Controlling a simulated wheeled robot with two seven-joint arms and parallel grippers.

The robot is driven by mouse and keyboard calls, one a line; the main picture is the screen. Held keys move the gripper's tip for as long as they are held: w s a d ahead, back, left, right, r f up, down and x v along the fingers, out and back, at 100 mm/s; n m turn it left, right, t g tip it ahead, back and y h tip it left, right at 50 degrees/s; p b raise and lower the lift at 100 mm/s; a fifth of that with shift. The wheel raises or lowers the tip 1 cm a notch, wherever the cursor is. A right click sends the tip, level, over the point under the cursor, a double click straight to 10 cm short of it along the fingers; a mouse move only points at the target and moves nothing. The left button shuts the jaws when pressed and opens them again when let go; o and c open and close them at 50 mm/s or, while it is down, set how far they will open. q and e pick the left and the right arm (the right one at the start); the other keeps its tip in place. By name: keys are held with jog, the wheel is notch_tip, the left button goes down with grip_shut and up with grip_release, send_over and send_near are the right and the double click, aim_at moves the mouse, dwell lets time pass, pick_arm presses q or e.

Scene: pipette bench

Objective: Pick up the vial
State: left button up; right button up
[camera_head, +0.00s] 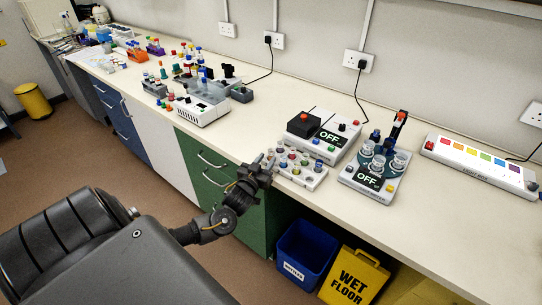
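My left gripper (268,161) is at the front edge of the bench, beside the left end of a white rack (310,184). The rack holds several small vials (292,157) with coloured caps. The fingertips are small and dark, close to the nearest vials. I cannot tell whether they touch a vial or how far apart they are. Which vial is the task's one is not clear from this view. My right gripper is not in view.
Behind the rack stands a device (325,135) with an OFF display. Right of it is another OFF device (370,170) holding clear cups, then a white strip with coloured squares (480,165). A white box (200,110) stands left. Blue bin (305,250) and yellow sign (354,278) are below.

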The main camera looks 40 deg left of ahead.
aim_at(270, 155)
pick_arm(q)
jog(key=p+x, duration=0.1)
jog(key=x, duration=0.3)
jog(key=shift+w, duration=0.25)
jog(key=shift+r, duration=0.1)
jog(key=shift+c, duration=0.2)
grip_shut()
jog(key=shift+r, duration=0.1)
